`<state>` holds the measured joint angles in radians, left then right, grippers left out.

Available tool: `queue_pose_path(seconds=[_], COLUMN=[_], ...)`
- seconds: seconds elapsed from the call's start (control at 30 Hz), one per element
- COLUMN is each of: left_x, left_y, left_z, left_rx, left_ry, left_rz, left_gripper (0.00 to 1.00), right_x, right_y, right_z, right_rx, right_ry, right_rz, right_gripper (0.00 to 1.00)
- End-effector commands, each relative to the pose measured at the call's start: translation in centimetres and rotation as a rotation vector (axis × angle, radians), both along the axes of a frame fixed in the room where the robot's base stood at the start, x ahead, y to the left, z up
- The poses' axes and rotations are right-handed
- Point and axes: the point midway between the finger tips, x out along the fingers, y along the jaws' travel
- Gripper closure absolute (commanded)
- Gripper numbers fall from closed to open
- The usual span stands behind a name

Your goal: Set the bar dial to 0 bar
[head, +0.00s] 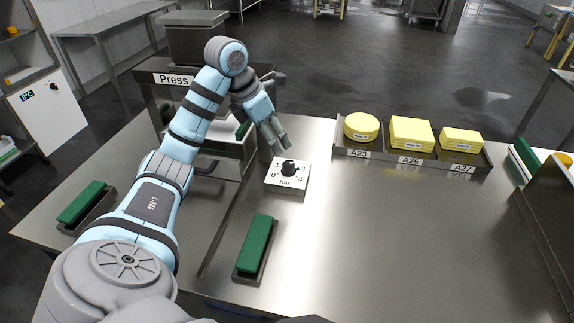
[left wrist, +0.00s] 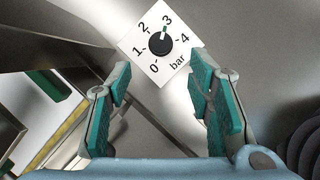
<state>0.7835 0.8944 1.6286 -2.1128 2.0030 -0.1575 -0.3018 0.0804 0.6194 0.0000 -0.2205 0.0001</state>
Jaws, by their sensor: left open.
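The bar dial is a black knob (head: 289,167) on a white square plate marked 0 to 4 with "bar", lying on the steel table. In the left wrist view the knob (left wrist: 160,43) has a small green pointer mark turned toward the 3. My left gripper (head: 279,146) is just behind and above the plate in the head view. In the left wrist view my left gripper (left wrist: 162,88) is open and empty, its teal pads apart, with the knob beyond the tips and not between them. My right gripper is not in view.
The press (head: 205,80) stands at the back left. A tray (head: 420,160) of yellow cheeses labelled A23, A25 and A27 is at the back right. A green-topped block (head: 254,246) lies in front of the dial, another (head: 86,203) at far left. The right middle of the table is clear.

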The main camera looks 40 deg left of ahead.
Motion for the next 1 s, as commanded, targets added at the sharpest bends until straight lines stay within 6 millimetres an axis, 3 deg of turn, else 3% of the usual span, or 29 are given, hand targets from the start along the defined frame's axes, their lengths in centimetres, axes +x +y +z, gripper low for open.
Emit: queue_pose_path(seconds=[0.03,0.07,0.3,0.47,0.7,1.0], left_x=[0.6,0.9,3.2,3.8,3.9,3.9], left_y=[-0.3,-0.4,-1.1,-1.2,-1.2,-1.2], left_z=[-2.4,-3.3,-8.3,-9.7,-9.8,-9.7], left_rx=[-0.003,-0.005,-0.004,-0.002,0.0,0.0], left_ry=[0.0,0.0,0.001,0.001,0.0,0.0], left_rz=[-0.002,-0.003,-0.004,-0.003,-0.003,-0.003], left_gripper=[0.53,0.53,0.53,0.53,0.53,1.0], right_x=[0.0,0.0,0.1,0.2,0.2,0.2], right_y=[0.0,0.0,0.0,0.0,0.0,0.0], right_z=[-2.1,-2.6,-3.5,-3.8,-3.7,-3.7], right_rx=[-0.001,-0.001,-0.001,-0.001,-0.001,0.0], right_ry=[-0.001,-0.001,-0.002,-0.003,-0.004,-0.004], right_rz=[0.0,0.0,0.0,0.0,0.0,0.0], right_gripper=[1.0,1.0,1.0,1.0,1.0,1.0])
